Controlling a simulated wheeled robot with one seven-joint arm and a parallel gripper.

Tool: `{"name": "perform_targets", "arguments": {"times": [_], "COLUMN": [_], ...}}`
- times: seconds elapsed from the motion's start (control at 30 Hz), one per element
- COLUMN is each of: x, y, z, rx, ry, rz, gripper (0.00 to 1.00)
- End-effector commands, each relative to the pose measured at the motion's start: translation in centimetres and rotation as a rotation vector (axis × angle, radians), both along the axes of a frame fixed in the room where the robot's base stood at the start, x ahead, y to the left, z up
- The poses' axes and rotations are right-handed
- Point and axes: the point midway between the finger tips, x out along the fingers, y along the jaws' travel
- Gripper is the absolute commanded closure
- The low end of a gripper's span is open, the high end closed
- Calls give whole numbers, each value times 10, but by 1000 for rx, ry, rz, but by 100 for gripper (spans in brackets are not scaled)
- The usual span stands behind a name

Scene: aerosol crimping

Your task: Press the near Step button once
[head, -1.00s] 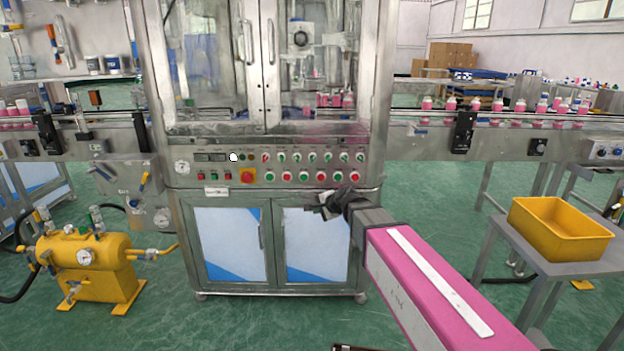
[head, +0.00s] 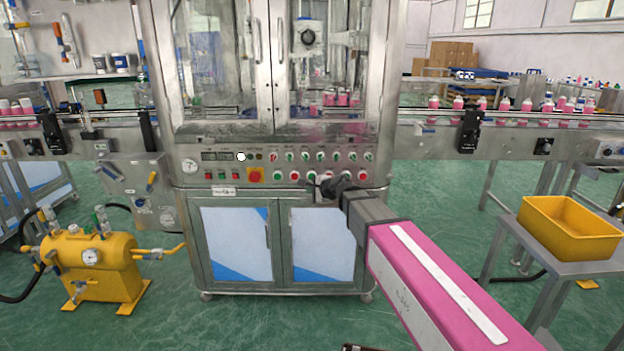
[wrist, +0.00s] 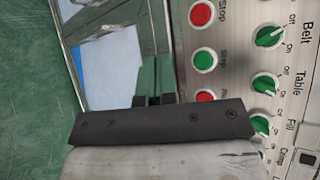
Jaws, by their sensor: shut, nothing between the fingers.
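The control panel (head: 230,170) on the front of the machine carries a lower row of round red and green push buttons. In the wrist view a green button (wrist: 205,60) has a partly blurred label that seems to read Step. A red button labelled Stop (wrist: 201,14) is above it, and another red button (wrist: 205,97) is below, partly hidden by my gripper's body. My gripper (head: 322,187) is shut and empty, just at the lower edge of the panel, covering part of the button row. Its dark fingers (wrist: 154,86) show left of the green button; contact cannot be told.
Knobs labelled Belt (wrist: 270,36), Table (wrist: 265,84) and Fill (wrist: 262,125) stand beside the buttons. A red emergency knob on yellow (head: 256,175) is left on the panel. A yellow bin (head: 570,235) stands on a side table at right. A yellow tank (head: 90,265) is at left.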

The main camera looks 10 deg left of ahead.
Motion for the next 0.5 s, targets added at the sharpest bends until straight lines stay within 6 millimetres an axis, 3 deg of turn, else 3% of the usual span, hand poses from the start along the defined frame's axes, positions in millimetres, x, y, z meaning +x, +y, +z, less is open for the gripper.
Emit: {"name": "perform_targets", "arguments": {"times": [0.5], "x": [60], "y": [15], "z": [0], "rx": [0], "ry": [0], "rz": [0], "gripper": [100]}}
